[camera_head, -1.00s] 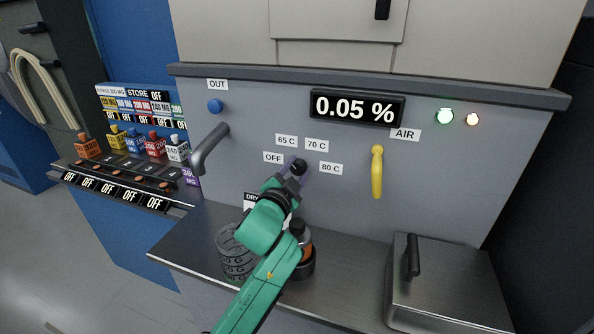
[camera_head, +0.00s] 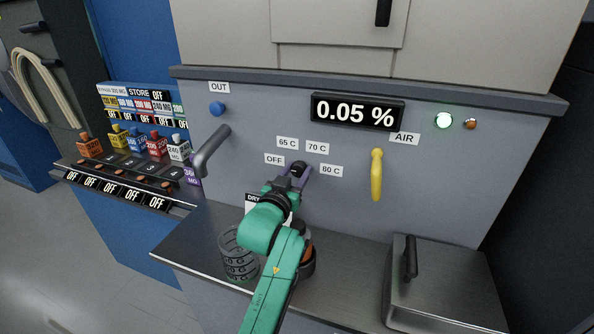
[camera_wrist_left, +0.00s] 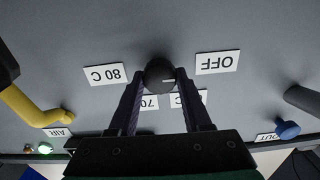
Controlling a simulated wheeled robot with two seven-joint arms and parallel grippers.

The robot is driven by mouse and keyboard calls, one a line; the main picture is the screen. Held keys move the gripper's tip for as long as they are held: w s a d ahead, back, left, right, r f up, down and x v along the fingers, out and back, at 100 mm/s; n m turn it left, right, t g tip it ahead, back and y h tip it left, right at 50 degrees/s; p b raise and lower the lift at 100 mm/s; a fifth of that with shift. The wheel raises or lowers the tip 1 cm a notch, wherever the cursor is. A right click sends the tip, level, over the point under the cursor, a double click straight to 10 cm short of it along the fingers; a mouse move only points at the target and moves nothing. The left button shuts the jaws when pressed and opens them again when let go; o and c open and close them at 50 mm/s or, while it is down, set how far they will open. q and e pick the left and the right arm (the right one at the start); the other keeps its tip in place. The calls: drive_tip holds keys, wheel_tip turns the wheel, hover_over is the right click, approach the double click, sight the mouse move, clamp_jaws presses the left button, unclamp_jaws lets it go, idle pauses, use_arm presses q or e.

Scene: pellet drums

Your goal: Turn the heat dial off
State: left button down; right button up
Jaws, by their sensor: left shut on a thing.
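The heat dial (camera_head: 298,168) is a small black knob on the grey panel, ringed by labels OFF (camera_head: 274,159), 65 C (camera_head: 287,142), 70 C (camera_head: 317,147) and 80 C (camera_head: 331,170). My left gripper (camera_head: 291,174) is shut on the dial, with one purple finger on each side. In the upside-down left wrist view, the dial (camera_wrist_left: 160,74) shows a short white mark pointing right, roughly between OFF (camera_wrist_left: 218,62) and the partly hidden 65 C label. My right gripper is not in view.
A yellow AIR handle (camera_head: 376,175) is right of the dial; a grey handle (camera_head: 212,150) and blue OUT button (camera_head: 218,109) are left. A lidded metal box (camera_head: 447,290) sits at right. The display reads 0.05 %.

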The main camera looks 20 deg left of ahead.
use_arm(q)
drive_tip(key=shift+f, duration=0.2)
idle(0.4)
drive_tip(key=shift+c, duration=1.7)
unclamp_jaws()
drive_tip(key=shift+r, duration=0.1)
drive_tip(key=s+b, duration=0.3)
drive_tip(key=s, duration=1.1)
drive_tip(key=shift+s+a, duration=0.3)
drive_tip(key=shift+a, duration=0.15)
